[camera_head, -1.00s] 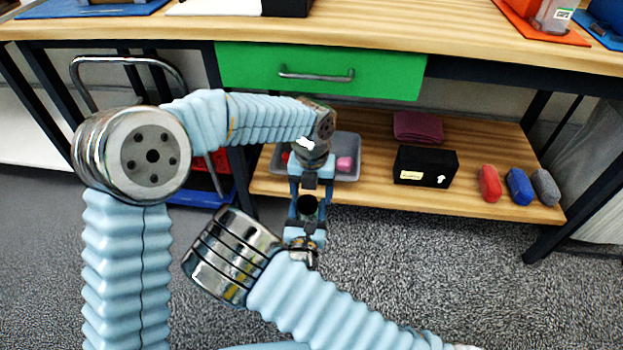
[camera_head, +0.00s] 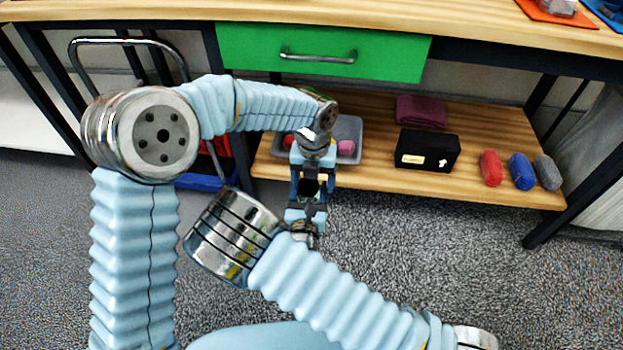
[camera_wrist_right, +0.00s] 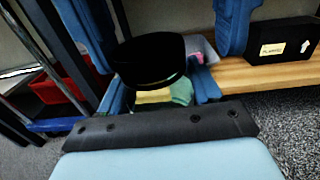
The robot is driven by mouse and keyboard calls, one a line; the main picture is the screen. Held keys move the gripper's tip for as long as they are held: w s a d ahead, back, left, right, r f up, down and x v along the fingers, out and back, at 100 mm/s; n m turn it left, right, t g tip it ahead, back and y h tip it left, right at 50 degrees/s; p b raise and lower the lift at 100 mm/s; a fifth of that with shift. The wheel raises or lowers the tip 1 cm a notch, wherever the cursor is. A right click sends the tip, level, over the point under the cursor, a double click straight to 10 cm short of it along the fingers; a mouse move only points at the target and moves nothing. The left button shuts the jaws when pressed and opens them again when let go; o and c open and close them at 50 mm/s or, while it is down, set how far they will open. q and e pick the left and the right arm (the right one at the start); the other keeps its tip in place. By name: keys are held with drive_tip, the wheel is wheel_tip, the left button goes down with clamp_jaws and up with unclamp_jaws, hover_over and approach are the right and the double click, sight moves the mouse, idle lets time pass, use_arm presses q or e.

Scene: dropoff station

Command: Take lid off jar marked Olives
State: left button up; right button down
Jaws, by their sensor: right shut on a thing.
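My left gripper (camera_head: 311,186) comes down from above in the head view, its fingers apart. My right gripper (camera_head: 307,220) meets it from below. A dark round lid-like thing (camera_head: 308,187) sits between them. It is larger in the right wrist view (camera_wrist_right: 150,62), black with a thin pale line near its lower edge. My right gripper (camera_wrist_right: 160,92) is shut on it. The left gripper's blue fingers (camera_wrist_right: 160,30) stand wide on either side of it, with gaps. No Olives marking shows, and I cannot tell whether a jar body is under the black thing.
Behind the grippers is a low wooden shelf (camera_head: 380,181) with a grey tray (camera_head: 352,124), a black box (camera_head: 427,151), a folded maroon cloth (camera_head: 421,111) and several small soft items. A green drawer (camera_head: 310,70) hangs under the tabletop (camera_head: 380,20). Carpet below is clear.

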use_arm(q)
drive_tip(key=shift+o, duration=0.6)
drive_tip(key=shift+d+r, duration=0.15)
drive_tip(key=shift+d, duration=0.05)
drive_tip(key=shift+a, duration=0.15)
wheel_tip(320, 180, up, 4)
drive_tip(key=shift+a+r, duration=0.1)
drive_tip(key=r, duration=0.1)
drive_tip(key=a+r, duration=0.1)
drive_tip(key=r, duration=0.1)
drive_tip(key=shift+w, duration=0.15)
drive_tip(key=shift+c, duration=0.4)
drive_tip(key=shift+a+r, duration=0.1)
wheel_tip(320, 180, down, 8)
drive_tip(key=shift+r, duration=0.1)
